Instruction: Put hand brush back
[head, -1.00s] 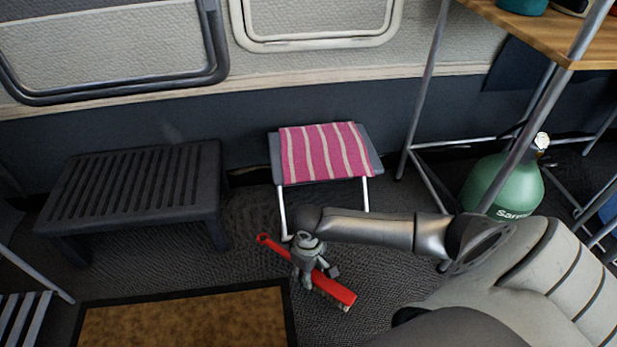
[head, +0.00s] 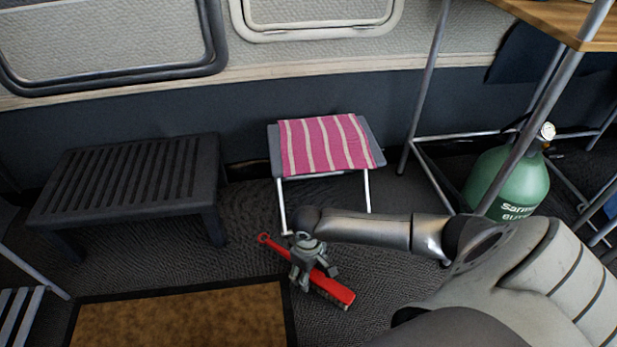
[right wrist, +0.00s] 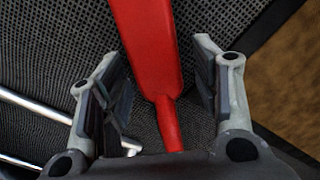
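The red hand brush (head: 335,290) lies slantwise at the dark floor in the head view, its looped handle end at upper left and its bristled end at lower right. My right gripper (head: 314,268) is over its middle and hides part of it. In the right wrist view the brush (right wrist: 147,45) runs between the two fingers of the right gripper (right wrist: 158,70). The fingers stand apart, with gaps on both sides of the brush's narrow neck. Whether the brush touches the floor is hard to tell. My left gripper is not in view.
A pink striped folding stool (head: 325,145) stands just behind the brush. A black slatted step (head: 130,180) is at left, a brown mat (head: 180,320) at front left. A metal-legged table (head: 570,30) and a green gas bottle (head: 508,185) are at right.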

